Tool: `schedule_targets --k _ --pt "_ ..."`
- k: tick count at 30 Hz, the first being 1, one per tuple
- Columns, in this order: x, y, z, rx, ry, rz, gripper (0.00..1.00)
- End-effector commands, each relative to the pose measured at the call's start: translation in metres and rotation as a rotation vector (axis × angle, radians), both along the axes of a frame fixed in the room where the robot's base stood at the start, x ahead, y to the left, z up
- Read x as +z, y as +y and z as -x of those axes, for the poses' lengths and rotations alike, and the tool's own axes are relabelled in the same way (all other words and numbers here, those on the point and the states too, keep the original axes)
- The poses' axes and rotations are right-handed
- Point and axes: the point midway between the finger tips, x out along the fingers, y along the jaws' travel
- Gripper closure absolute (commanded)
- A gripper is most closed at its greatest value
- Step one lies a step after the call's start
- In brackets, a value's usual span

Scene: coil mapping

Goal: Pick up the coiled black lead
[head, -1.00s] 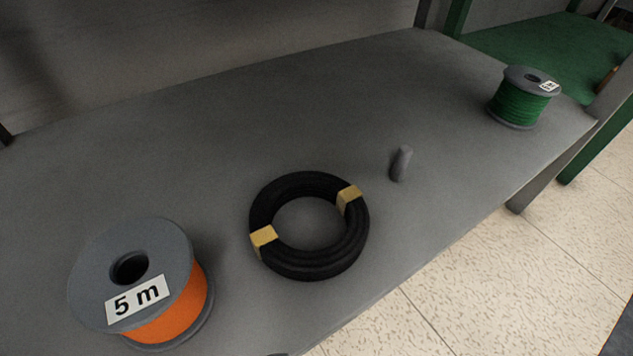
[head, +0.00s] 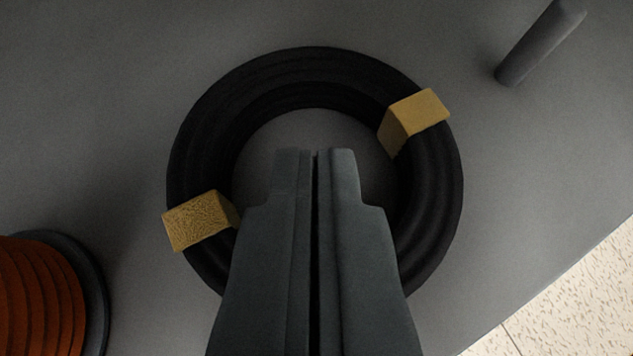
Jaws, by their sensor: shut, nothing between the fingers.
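The coiled black lead (head: 315,72) lies flat on the grey tabletop (head: 110,110) in the middle of the head view. Two yellow ties wrap it, one at the left (head: 200,220) and one at the upper right (head: 418,115). My gripper (head: 315,155) is shut and empty. Its fingertips show over the open centre of the coil, and its fingers hide the near side of the ring. I cannot tell how high the tips are above the table.
A spool of orange wire (head: 40,295) stands at the lower left, partly cut off. A grey peg (head: 540,42) is at the upper right. The table edge runs across the lower right, with pale floor (head: 580,300) beyond. Bare tabletop lies above the coil.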

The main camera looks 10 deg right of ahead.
Motion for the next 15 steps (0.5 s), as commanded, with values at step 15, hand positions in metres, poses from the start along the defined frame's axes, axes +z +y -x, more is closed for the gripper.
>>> schedule_targets --k 15 --pt "-0.011 -0.012 -0.060 0.000 0.002 0.000 1.00"
